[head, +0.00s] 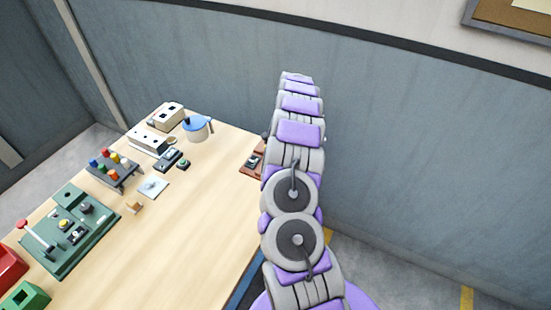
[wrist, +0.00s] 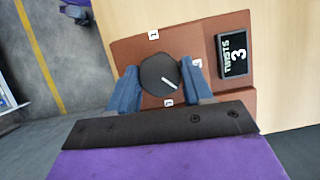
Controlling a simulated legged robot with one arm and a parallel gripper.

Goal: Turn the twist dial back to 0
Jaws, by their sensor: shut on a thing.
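The twist dial (wrist: 159,75) is a round black knob with a white pointer line, on a brown base plate (wrist: 190,42). In the wrist view its pointer aims toward the lower right. A small display (wrist: 233,46) beside it reads "TWISTS 3". Small white number tags sit around the dial, too small to read surely. My gripper (wrist: 158,82) is shut on the dial, one blue finger on each side.
The wooden table (head: 180,230) holds a green panel (head: 68,236), a rack of coloured pegs (head: 113,167), a blue-lidded pot (head: 197,127), white boxes (head: 150,139) and a red bin (head: 10,267). The middle of the table is mostly clear. A grey wall stands behind.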

